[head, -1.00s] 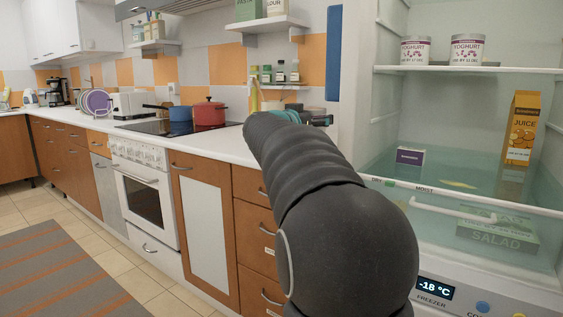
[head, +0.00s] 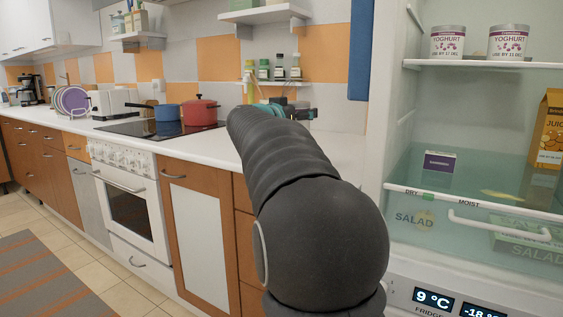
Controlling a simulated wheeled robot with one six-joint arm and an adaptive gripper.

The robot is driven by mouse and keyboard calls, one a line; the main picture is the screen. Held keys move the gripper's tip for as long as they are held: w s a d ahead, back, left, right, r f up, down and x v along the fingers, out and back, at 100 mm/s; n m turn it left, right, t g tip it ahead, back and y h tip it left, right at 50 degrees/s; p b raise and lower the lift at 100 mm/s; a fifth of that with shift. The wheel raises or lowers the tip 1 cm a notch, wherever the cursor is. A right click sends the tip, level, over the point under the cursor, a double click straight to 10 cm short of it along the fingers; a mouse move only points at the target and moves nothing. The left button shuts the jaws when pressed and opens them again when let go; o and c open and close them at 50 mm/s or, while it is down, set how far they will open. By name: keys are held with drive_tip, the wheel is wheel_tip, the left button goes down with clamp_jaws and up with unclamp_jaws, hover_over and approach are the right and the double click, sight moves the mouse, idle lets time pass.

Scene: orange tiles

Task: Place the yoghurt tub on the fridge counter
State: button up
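Two white yoghurt tubs with purple print stand side by side on the upper shelf of the open fridge, the left tub (head: 447,42) and the right tub (head: 509,42). Both are upright and apart from my arm. The white counter (head: 212,143) runs left from beside the fridge; my arm hides part of its near right end. My gripper (head: 300,113) is at the far end of my dark arm, over the right end of the counter, well left of the tubs. It is small and partly hidden by the arm, so its fingers cannot be made out.
A juice carton (head: 550,130) and a small dark box (head: 439,162) stand lower in the fridge, above a drawer with a handle (head: 498,226). A red pot (head: 201,112) and a blue pot (head: 167,113) sit on the hob. Small bottles (head: 279,68) stand on a ledge behind my gripper.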

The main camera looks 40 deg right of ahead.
drive_tip(key=f, duration=0.2)
drive_tip(key=f+b, duration=0.1)
drive_tip(key=f, duration=0.2)
drive_tip(key=shift+w+a+f+b, duration=0.2)
drive_tip(key=shift+a+f+b, duration=0.1)
drive_tip(key=shift+f, duration=0.1)
drive_tip(key=shift+s+d+f+b, duration=0.1)
drive_tip(key=shift+f+b, duration=0.45)
drive_tip(key=shift+f, duration=1.3)
drive_tip(key=shift+f, duration=0.15)
drive_tip(key=o, duration=1.3)
drive_tip(key=v, duration=1.2)
